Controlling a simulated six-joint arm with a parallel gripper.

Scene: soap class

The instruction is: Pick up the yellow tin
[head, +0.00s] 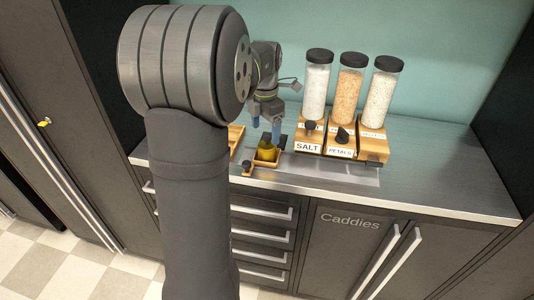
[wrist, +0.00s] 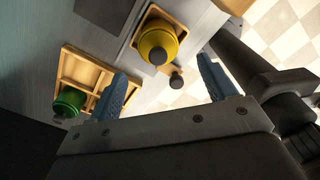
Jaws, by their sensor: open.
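The yellow tin (head: 267,154) has a dark knob on top and sits in a small wooden holder (head: 265,165) near the counter's front edge. In the wrist view the tin (wrist: 157,44) is ahead of the fingertips, roughly between their lines. The head view does not show clearly how much height separates the fingers from the tin.
A green tin (wrist: 68,101) sits in a compartmented wooden tray (wrist: 98,73), partly hidden by my arm in the head view. Three clear dispensers (head: 350,88) on wooden stands are right of my gripper, labelled SALT and PETALS among others. The counter's right side (head: 440,165) is clear.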

